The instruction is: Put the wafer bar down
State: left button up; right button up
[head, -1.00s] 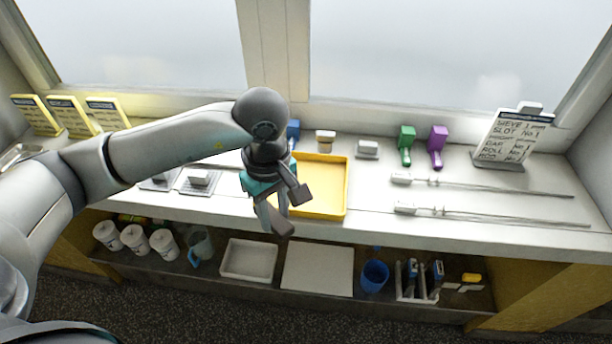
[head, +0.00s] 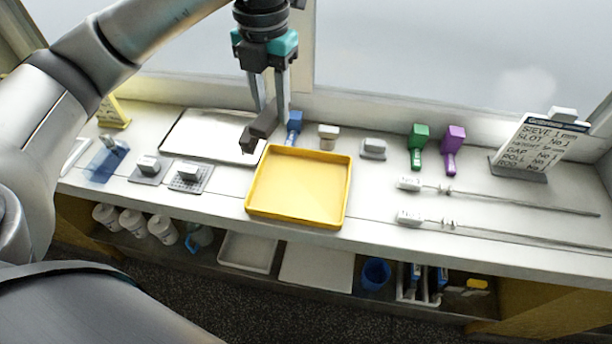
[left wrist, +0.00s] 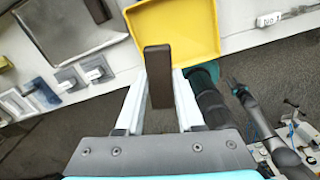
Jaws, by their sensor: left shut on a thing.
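The wafer bar (left wrist: 158,75) is a dark brown block, clamped between the two pale fingers of my left gripper in the left wrist view. In the head view, my left gripper (head: 262,127) points down at the right end of a pale metal tray (head: 205,135), left of the yellow tray (head: 300,190). The bar is at the fingertips and seems above the metal tray; I cannot tell the gap. A second dark strip (left wrist: 97,10) shows on the metal tray in the left wrist view; whether it is another bar or a reflection is unclear. I do not make out my right gripper.
The yellow tray is empty. Blue (head: 294,127), green (head: 417,145) and purple (head: 452,148) handled tools stand along the back. Two long thin probes (head: 500,192) lie at the right. Small grey blocks (head: 188,172) sit on plates at the left. A sign (head: 540,145) stands at the back right.

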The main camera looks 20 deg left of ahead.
pick_arm(q)
jog(key=n, duration=0.1)
jog(key=w+r+n, duration=0.1)
jog(key=shift+w+a+r+n, duration=0.1)
jog(key=shift+a+r+n, duration=0.1)
jog(key=shift+a+n, duration=0.1)
jog(key=b, duration=0.2)
send_over(281, 181)
notch_tip(281, 181, down, 14)
jog(key=shift+f, duration=0.25)
jog(key=shift+f+b, duration=0.5)
jog(key=shift+f, duration=2.15)
pick_arm(e)
jog(key=shift+w+a+f, duration=0.1)
jog(key=shift+w+f, duration=0.15)
jog(key=shift+f, duration=0.5)
jog(key=shift+w+f, duration=0.25)
jog(key=shift+f, duration=0.45)
pick_arm(q)
jog(key=shift+f, duration=0.1)
jog(key=o, duration=1)
pick_arm(e)
jog(key=shift+f, duration=0.15)
